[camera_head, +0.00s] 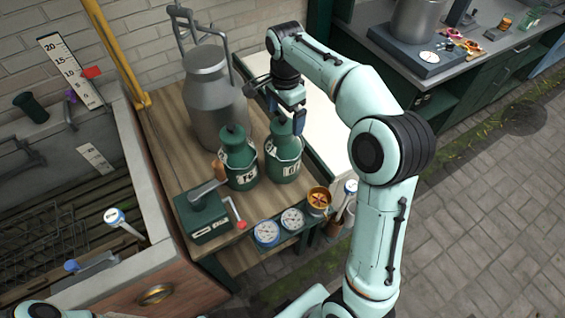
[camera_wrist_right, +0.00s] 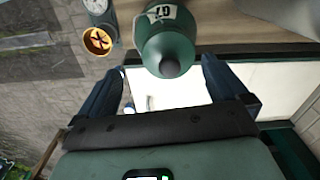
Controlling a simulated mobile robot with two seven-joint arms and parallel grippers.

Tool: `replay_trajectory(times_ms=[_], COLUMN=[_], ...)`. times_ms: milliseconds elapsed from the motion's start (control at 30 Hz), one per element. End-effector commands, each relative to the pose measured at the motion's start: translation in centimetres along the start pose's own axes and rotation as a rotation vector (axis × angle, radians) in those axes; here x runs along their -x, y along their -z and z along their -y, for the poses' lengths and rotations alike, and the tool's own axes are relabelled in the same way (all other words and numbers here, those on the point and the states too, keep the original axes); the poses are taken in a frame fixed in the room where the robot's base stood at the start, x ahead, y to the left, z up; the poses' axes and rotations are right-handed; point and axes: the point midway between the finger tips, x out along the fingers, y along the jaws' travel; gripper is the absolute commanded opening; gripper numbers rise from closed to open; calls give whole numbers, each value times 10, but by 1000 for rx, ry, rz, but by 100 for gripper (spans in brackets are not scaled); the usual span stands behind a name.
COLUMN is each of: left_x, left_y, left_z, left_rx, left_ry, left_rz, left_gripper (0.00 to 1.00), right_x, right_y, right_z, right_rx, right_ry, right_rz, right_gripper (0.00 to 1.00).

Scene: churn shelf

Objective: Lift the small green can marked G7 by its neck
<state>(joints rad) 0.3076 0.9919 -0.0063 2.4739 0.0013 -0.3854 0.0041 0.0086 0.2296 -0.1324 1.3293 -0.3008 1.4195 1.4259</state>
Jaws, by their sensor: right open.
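The small green can marked G7 (camera_head: 282,172) stands upright on the wooden table in the head view, the right one of two green cans. In the right wrist view the can (camera_wrist_right: 166,38) shows its rounded top and knob toward me, with its label upside down. My right gripper (camera_head: 282,122) is over the can's top, coming from behind and to the right. In the right wrist view the open gripper (camera_wrist_right: 162,68) has one finger on each side of the knob, with gaps visible. My left gripper is not in view.
A second green can (camera_head: 239,172) stands close on the left. A large grey churn (camera_head: 213,95) is behind. A green box with a red-knobbed crank (camera_head: 203,216), dials (camera_head: 292,219) and an orange-topped cup (camera_head: 318,200) are in front. A pale surface (camera_head: 315,115) lies to the right.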

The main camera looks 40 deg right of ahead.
Motion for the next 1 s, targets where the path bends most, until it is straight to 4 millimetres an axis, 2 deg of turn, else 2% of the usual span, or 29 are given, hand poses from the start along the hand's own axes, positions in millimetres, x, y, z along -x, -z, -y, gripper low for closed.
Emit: replay_trajectory(times_ms=[233, 500, 800, 833, 867, 1000], left_x=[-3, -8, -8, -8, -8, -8], left_y=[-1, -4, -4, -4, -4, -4], left_z=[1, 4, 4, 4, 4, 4], left_rx=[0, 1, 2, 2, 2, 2], left_ry=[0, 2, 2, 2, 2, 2], left_rz=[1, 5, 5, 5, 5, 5], left_gripper=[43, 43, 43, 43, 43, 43], right_x=[-18, -57, -62, -62, -62, -62], right_y=[0, 1, 1, 1, 1, 1], right_z=[2, 7, 8, 8, 8, 8], right_rx=[1, 1, 0, 0, 0, 0], right_ry=[0, -1, 2, 2, 2, 3], right_rz=[0, 0, 0, 0, 0, 0], right_gripper=[100, 100, 100, 97, 87, 41])
